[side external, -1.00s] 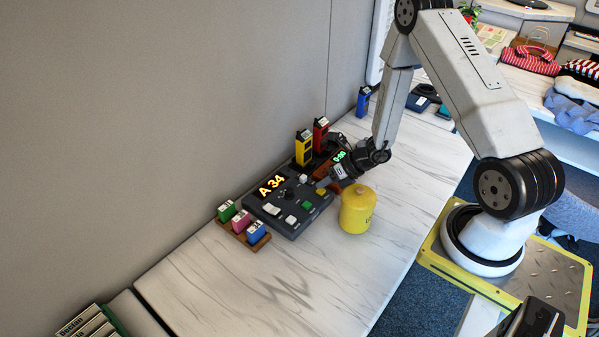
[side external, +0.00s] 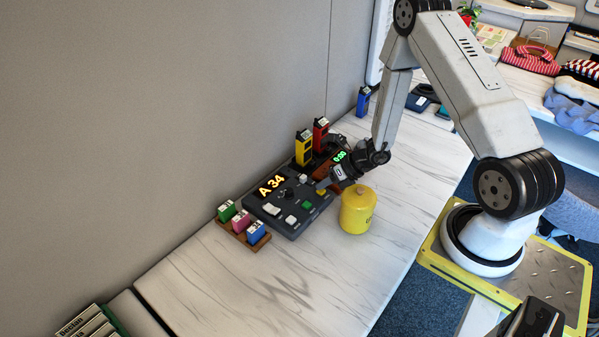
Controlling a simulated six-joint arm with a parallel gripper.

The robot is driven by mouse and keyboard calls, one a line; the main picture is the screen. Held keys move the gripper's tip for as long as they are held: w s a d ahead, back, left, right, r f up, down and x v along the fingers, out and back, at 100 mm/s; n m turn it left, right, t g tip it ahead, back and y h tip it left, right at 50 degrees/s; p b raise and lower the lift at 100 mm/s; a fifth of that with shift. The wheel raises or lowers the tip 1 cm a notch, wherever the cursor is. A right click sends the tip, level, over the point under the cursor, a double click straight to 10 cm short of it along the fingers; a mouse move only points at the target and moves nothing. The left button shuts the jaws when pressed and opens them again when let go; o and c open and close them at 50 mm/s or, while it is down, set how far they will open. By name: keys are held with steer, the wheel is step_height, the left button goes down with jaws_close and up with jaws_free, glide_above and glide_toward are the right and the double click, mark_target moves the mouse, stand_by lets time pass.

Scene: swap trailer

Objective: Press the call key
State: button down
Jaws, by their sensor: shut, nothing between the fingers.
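A dark grey control panel (side external: 295,228) lies on the white counter, with a lit display (side external: 271,186) reading "A 34". On it are a large white key (side external: 271,209), a small white key (side external: 291,219), a green key (side external: 307,205), a yellow key (side external: 320,191), another white key (side external: 303,178) and a black knob (side external: 289,194). I cannot read which is the call key. My gripper (side external: 324,183) is shut and empty, pointing down-left at the panel's right end, close to the yellow key. Whether it touches anything is too small to tell.
A yellow canister (side external: 357,212) stands just right of the panel. Yellow (side external: 303,150) and red (side external: 321,134) upright devices stand behind my gripper. A wooden rack (side external: 232,232) with green, pink and blue blocks sits at the left. The front counter is clear.

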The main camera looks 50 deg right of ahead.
mark_target(323, 190)
steer(key=shift+s+a+f, duration=0.15)
steer(key=shift+s+f, duration=0.1)
steer(key=shift+f, duration=0.1)
steer(key=shift+w+r, duration=0.15)
steer(key=shift+r, duration=0.05)
steer(key=shift+w+r, duration=0.2)
steer(key=shift+r, duration=0.65)
steer(key=shift+d, duration=0.2)
steer(key=shift+r, duration=2.5)
